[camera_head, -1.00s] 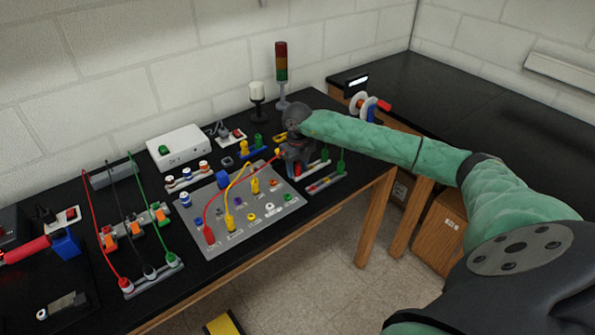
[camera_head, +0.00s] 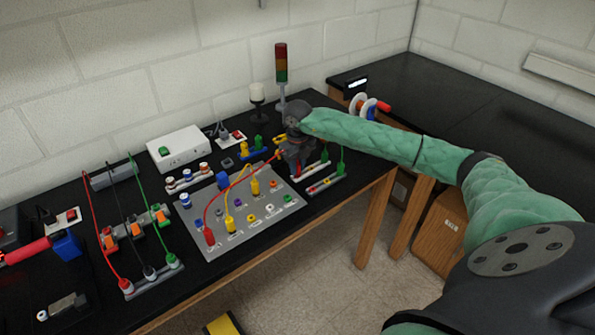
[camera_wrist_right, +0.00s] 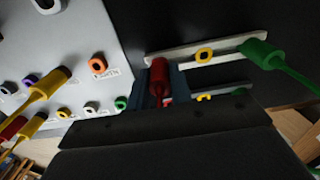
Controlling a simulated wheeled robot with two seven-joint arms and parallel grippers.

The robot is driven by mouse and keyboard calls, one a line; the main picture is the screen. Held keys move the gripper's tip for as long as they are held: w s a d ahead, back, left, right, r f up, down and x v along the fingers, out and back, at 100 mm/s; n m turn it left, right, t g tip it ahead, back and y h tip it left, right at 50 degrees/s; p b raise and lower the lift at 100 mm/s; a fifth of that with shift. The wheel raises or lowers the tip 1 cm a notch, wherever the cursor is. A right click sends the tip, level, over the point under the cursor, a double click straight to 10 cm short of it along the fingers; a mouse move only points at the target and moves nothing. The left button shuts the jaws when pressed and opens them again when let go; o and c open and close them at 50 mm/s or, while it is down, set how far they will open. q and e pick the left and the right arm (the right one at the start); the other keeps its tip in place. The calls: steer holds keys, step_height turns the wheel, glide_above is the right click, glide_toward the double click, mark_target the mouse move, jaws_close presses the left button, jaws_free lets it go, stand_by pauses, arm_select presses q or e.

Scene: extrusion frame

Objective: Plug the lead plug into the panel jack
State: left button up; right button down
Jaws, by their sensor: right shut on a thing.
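The grey panel (camera_head: 222,205) lies on the black bench with several coloured jacks; it also shows in the right wrist view (camera_wrist_right: 70,30). A red lead arcs from a red plug (camera_head: 210,237) standing at the panel's front left corner up to my right gripper (camera_head: 299,168). My right gripper is shut on the lead's other red plug (camera_wrist_right: 158,80), beside the panel's right edge, near the left end of a pale rail (camera_wrist_right: 225,48). The plug's tip is hidden, so I cannot tell whether it sits in anything. My left gripper is not in view.
Yellow plugs (camera_head: 229,223) with a yellow lead stand on the panel. A green plug (camera_wrist_right: 262,55) stands on the pale rail. A white box (camera_head: 180,148) and a signal tower (camera_head: 281,75) stand behind. Bench right of my arm is mostly clear.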

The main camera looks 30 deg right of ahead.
mark_target(298, 163)
steer(key=shift+r, duration=0.4)
steer(key=shift+r, duration=0.15)
steer(key=shift+r+p, duration=0.45)
steer(key=shift+r, duration=1.4)
